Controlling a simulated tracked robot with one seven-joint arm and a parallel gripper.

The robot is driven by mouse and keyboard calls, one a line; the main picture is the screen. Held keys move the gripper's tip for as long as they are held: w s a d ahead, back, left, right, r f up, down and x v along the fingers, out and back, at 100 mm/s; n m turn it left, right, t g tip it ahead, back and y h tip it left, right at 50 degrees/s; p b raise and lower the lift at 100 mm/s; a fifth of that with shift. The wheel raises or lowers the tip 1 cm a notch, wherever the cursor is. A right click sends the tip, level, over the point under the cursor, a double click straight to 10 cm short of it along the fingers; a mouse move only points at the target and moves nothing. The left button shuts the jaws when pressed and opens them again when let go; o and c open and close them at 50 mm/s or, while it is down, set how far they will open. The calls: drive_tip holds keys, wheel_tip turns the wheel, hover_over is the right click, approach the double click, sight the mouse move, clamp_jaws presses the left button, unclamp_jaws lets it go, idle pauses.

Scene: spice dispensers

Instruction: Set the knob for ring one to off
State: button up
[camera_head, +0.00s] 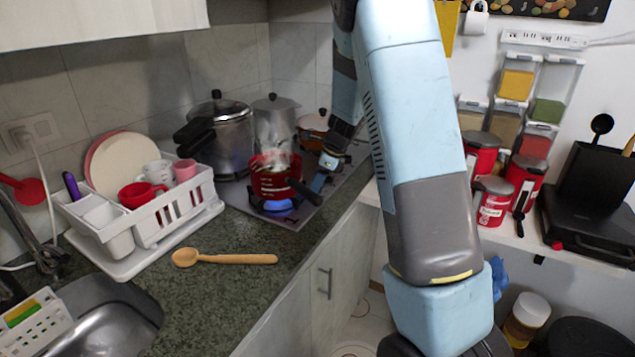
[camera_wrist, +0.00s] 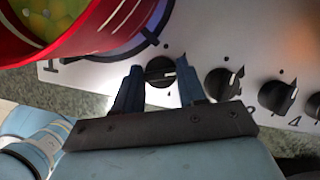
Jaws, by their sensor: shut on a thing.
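In the wrist view, a round black knob (camera_wrist: 160,72) sits between the two dark fingers of my gripper (camera_wrist: 160,76), which is shut on it. It is the leftmost knob of the row; its own label is hidden or unreadable. A light pointer mark on it points right in the picture. In the head view, my gripper (camera_head: 326,172) is at the right edge of the stove (camera_head: 316,205), beside a red pot (camera_head: 270,180). A blue flame (camera_head: 279,205) burns under that pot. The knob cannot be made out in the head view.
More black knobs, including one (camera_wrist: 223,83) and another (camera_wrist: 277,96), stand close right of the gripped one. The red pot's rim (camera_wrist: 98,40) is near the fingers. A pressure cooker (camera_head: 220,135) stands behind. A wooden spoon (camera_head: 225,258) lies on the counter.

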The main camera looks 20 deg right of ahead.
drive_tip(key=n, duration=0.2)
drive_tip(key=n+g, duration=0.1)
drive_tip(key=n, duration=0.1)
drive_tip(key=shift+w+d+n+g, duration=0.15)
drive_tip(key=shift+w+n+g, duration=0.05)
drive_tip(key=shift+n+g, duration=0.1)
drive_tip(key=shift+w+n+g, duration=0.1)
drive_tip(key=shift+n+g, duration=0.8)
drive_tip(key=shift+n, duration=1.4)
drive_tip(key=o, duration=0.8)
drive_tip(key=v, duration=1.3)
drive_tip(key=shift+w+d+r, duration=0.15)
drive_tip(key=shift+d+r, duration=0.05)
drive_tip(key=shift+r, duration=0.1)
drive_tip(key=shift+c, duration=0.3)
